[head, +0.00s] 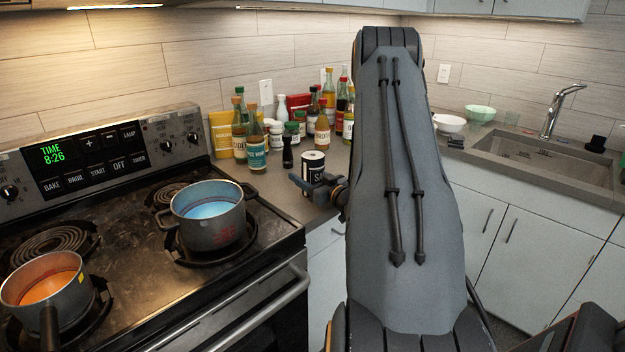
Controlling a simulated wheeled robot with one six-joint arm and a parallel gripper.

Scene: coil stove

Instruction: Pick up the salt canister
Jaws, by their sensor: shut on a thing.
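The salt canister (314,162) is a dark cylinder with a white top and white lettering, of which "SA" shows. It stands upright at the counter's front edge, right of the stove, or just above it; I cannot tell which. My gripper (312,183) is at the canister's lower part, shut on it. My arm covers the area just to the right. The far side of the canister and the second finger's contact are hard to see.
Several bottles and jars (257,143) crowd the counter behind the canister. A blue-filled pot (208,228) and an orange-filled pot (45,290) stand on the stove (140,262). Bowls (448,124) and a sink (560,160) are at the right.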

